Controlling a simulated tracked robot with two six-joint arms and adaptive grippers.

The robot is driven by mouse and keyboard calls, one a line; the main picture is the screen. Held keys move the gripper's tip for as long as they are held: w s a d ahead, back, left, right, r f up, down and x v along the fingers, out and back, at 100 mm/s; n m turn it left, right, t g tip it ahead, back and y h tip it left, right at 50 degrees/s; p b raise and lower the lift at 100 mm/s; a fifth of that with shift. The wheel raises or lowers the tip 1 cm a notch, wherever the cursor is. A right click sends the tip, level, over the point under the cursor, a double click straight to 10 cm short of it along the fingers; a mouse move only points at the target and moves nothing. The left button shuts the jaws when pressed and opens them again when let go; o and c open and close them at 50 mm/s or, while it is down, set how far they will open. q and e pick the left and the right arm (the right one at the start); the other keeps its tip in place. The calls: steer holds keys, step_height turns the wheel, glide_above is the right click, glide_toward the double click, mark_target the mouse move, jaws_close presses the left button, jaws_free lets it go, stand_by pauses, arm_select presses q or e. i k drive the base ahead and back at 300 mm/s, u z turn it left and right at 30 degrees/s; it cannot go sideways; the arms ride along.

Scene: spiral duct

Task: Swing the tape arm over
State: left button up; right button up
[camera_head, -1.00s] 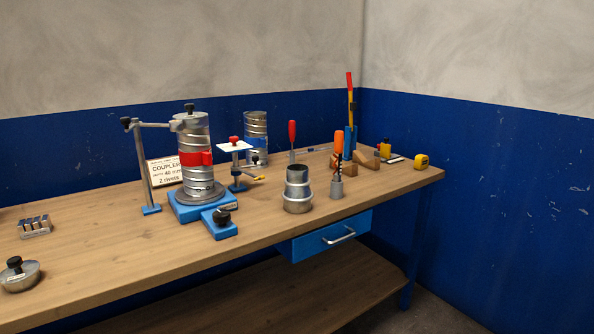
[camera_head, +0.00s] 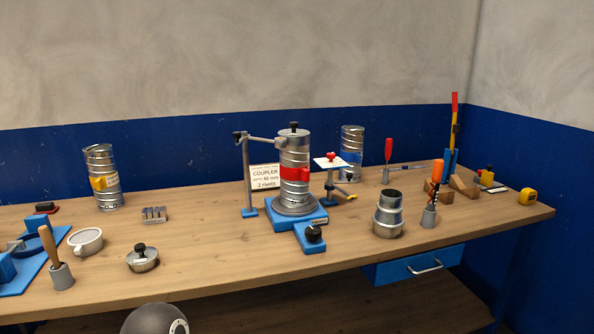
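A spiral duct (camera_head: 294,153) stands upright on a blue turntable base (camera_head: 297,219), with a red band (camera_head: 295,174) around its middle and a black knob on top. To its left, a grey post with a horizontal arm (camera_head: 246,172) rises from a small blue foot; the arm reaches right toward the duct's upper part. To its right, a small stand (camera_head: 329,180) carries a white plate, a red knob and a yellow-tipped lever. I cannot tell for certain which one is the tape arm. Neither gripper is in view.
A coupler sign (camera_head: 264,177) stands behind the post. A stepped metal fitting (camera_head: 388,214) and a tool holder (camera_head: 429,215) stand right of the base. A lidded pan (camera_head: 142,258), a strainer cup (camera_head: 86,241) and a yellow-banded duct (camera_head: 103,178) are left. Bare bench (camera_head: 205,240) lies between.

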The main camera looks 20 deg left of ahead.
mark_target(280, 142)
steer(key=u, duration=1.25)
steer(key=i, duration=0.1)
steer(key=z, duration=2.8)
steer(key=k, duration=1.25)
steer(key=u, duration=3.2)
steer(key=k, duration=0.1)
steer(key=z, duration=1.6)
steer(key=i, duration=0.95)
steer(key=u, duration=0.05)
